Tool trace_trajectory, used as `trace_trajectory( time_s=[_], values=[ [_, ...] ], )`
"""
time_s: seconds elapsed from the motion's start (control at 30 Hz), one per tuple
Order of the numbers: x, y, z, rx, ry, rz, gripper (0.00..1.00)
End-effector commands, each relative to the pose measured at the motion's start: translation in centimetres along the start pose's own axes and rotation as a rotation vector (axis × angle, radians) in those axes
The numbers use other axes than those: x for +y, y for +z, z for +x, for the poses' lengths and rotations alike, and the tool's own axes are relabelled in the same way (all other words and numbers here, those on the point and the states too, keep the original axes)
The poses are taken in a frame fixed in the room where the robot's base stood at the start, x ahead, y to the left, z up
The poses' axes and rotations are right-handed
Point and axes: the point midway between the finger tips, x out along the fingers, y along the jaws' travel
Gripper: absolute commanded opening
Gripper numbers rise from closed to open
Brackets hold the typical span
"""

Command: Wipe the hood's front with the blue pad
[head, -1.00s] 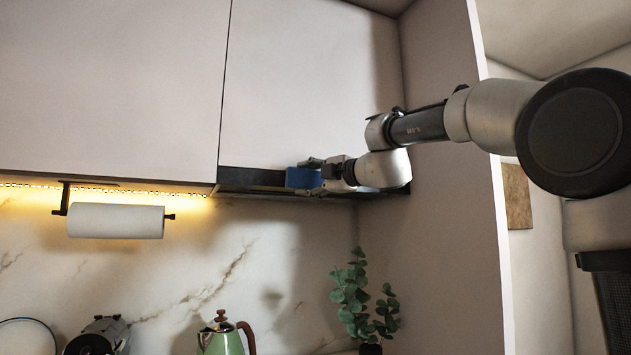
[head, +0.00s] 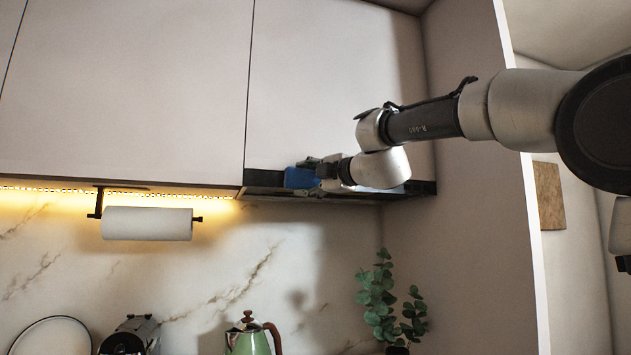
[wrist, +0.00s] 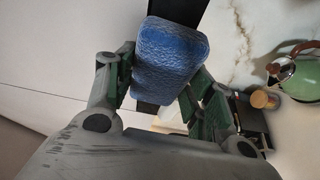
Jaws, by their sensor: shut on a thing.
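The blue pad (head: 300,177) is at the front of the dark range hood (head: 263,180), a narrow black strip under the upper cabinet. The pad is left of the middle of the hood's front. My gripper (head: 317,171) is shut on the pad from the right side. In the wrist view the pad (wrist: 170,58) sits between the two fingers of my gripper (wrist: 160,88), with the black hood front (wrist: 190,12) behind it. The pad looks to be at or against the front; whether it touches cannot be told. The pad hides part of the strip.
White cabinet doors (head: 340,80) rise above the hood. A paper towel roll (head: 147,223) hangs at the left under a lit strip. A green kettle (head: 248,340) and a plant (head: 385,295) stand below. A side wall (head: 470,190) closes the right.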

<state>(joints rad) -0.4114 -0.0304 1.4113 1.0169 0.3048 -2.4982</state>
Motion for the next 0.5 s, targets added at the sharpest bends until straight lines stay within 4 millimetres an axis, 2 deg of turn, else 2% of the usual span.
trace_trajectory(
  time_s=[0.5],
  values=[
    [-0.3,-3.2,1.6,0.001,-0.001,-0.001,0.34]
  ],
)
